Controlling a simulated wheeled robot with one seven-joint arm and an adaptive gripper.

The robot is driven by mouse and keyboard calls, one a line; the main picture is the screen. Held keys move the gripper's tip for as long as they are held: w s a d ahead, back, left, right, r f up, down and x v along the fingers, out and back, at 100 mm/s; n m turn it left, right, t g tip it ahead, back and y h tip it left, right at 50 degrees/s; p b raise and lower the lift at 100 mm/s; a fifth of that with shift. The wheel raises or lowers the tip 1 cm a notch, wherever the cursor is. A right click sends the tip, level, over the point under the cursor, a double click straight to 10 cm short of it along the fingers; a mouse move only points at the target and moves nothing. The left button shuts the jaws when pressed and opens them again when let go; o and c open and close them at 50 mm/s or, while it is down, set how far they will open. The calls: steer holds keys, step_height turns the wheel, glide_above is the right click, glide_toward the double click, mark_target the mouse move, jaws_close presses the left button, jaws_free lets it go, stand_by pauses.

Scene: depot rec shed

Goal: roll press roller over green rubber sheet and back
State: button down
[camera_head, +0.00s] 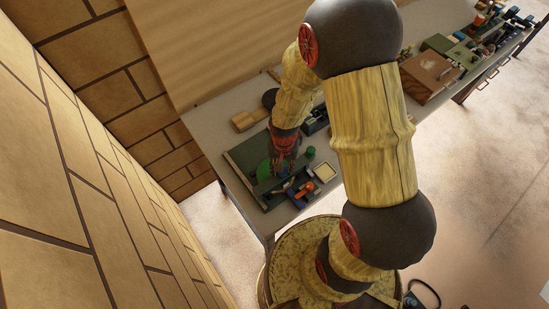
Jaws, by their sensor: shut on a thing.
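My gripper (281,168) is low over the left part of the bench, pointing down. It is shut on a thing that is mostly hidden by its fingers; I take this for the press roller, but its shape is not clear. A bright green piece (264,170), seemingly the green rubber sheet, shows just left of my fingertips, on a dark green board (239,158). My gripper covers part of it. I cannot tell whether the held thing touches the sheet.
A dark tray (291,200) with an orange-red item (304,189) lies just in front of my gripper. A pale square pad (325,172) and a green cylinder (310,152) stand right. Wooden blocks (247,120) lie behind. A brown box (428,75) is farther right.

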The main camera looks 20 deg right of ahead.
steer(key=shift+s, duration=0.3)
steer(key=c, duration=1.5)
jaws_free()
steer(key=shift+s+d, duration=0.1)
steer(key=shift+s, duration=0.05)
steer(key=shift+c, duration=0.2)
steer(key=shift+o, duration=1)
step_height(320, 180, up, 12)
